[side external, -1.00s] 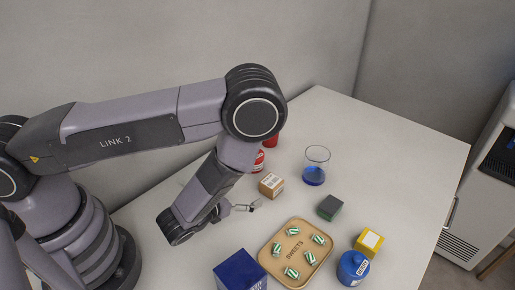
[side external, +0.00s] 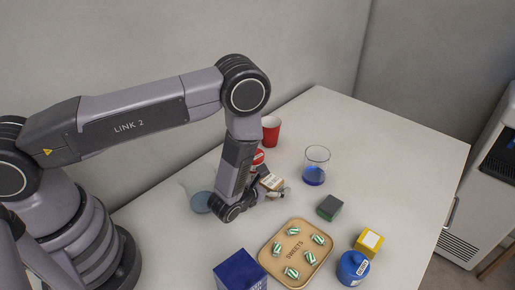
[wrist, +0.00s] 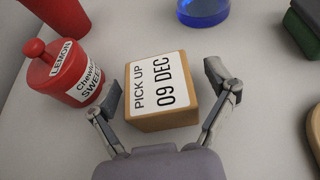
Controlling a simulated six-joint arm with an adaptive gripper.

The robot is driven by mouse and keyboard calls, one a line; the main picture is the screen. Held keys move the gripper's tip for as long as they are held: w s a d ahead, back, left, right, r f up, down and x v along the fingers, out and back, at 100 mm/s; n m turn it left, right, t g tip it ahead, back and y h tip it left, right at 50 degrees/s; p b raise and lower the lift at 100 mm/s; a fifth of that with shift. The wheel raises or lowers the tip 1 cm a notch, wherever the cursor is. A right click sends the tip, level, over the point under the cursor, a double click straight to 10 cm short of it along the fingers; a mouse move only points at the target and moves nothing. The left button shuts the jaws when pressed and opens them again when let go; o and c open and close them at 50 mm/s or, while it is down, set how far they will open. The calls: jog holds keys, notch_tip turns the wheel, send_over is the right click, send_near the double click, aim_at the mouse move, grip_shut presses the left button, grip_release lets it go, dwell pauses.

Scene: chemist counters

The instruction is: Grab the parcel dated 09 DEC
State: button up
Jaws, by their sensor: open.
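The parcel (wrist: 160,92) is a small tan box with a white label reading "PICK UP 09 DEC". In the wrist view it sits between the two open fingers of my gripper (wrist: 163,95), with a gap visible on the right side and a narrower one on the left. In the side external view the parcel (side external: 270,180) is partly hidden by my gripper (side external: 276,190) and wrist.
A red lidded jar (wrist: 72,72) labelled "LEMON" stands close left of the parcel. A red cup (side external: 271,131), a beaker of blue liquid (side external: 315,168), a dark green box (side external: 329,207) and a sweets tray (side external: 268,258) are nearby. A blue box (side external: 240,272) stands at the front.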

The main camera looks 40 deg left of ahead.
jog(key=shift+w+f, duration=0.15)
jog(key=shift+w, duration=0.25)
jog(key=shift+c, duration=0.3)
jog(key=c, duration=1)
jog(key=shift+c, duration=0.3)
